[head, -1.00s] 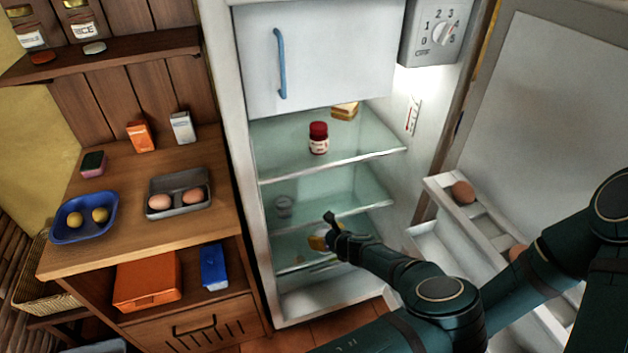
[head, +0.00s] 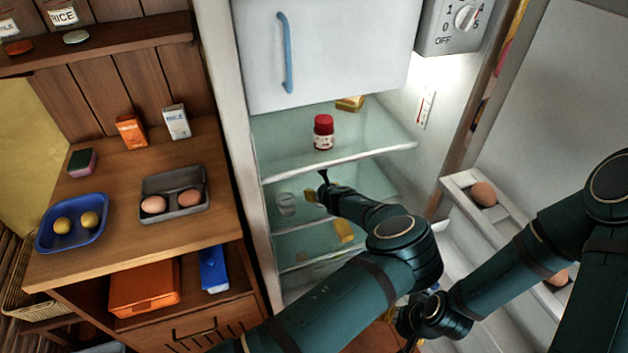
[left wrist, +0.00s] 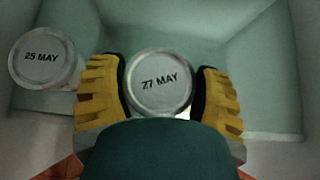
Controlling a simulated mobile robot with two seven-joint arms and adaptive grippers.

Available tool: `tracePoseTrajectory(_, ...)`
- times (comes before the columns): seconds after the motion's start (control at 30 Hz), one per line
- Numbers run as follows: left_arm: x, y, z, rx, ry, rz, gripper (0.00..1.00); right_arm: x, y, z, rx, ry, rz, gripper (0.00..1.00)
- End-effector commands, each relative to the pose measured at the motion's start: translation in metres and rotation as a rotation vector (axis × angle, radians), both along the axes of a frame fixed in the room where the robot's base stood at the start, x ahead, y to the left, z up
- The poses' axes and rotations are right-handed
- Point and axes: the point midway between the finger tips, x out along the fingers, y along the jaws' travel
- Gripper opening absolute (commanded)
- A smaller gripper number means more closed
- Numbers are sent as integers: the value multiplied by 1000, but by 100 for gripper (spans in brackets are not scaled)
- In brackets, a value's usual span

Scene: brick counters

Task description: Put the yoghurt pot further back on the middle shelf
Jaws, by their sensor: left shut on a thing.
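My left gripper (head: 322,192) reaches into the open fridge at the level of the middle shelf (head: 290,229). In the left wrist view its yellow fingers (left wrist: 160,95) are shut on a round pale yoghurt pot (left wrist: 160,82), lid marked "27 MAY". The gripper hides this pot in the head view. A second pot (left wrist: 45,58), marked "25 MAY", is to the left, apart from the fingers; a pale pot (head: 287,203) shows on the middle shelf in the head view. Whether the held pot touches the shelf I cannot tell.
The top shelf (head: 345,158) carries a red-lidded jar (head: 323,132) and a yellow block (head: 350,104). Another yellow item (head: 343,230) sits lower in the fridge. The open door rack (head: 465,190) with eggs is on the right; a wooden counter (head: 110,220) stands left.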

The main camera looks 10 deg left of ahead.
Motion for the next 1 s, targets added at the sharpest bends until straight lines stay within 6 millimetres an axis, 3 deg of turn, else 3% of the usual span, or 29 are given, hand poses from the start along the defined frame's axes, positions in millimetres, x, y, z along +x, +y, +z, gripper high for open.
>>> tracePoseTrajectory(0.1, 19, 14, -1, -3, -2, 2, 26, 1, 0, -4, 0, -2, -1, 100)
tracePoseTrajectory(0.37, 37, 25, 0, -1, -1, 1, 26, 1, 0, -7, -1, -4, 0, 100)
tracePoseTrajectory(0.6, 67, 46, -1, -3, -3, 2, 26, 3, 0, -13, -1, -7, -2, 100)
tracePoseTrajectory(0.7, 65, 43, -14, 0, 0, -1, 26, 4, 0, -18, -1, -9, -1, 100)
tracePoseTrajectory(0.97, 65, 43, -15, -1, 0, -1, 26, 4, 0, -17, -1, -9, -2, 100)
tracePoseTrajectory(1.0, 64, 43, -15, -1, 1, 0, 84, 4, 0, -17, -1, -9, -2, 100)
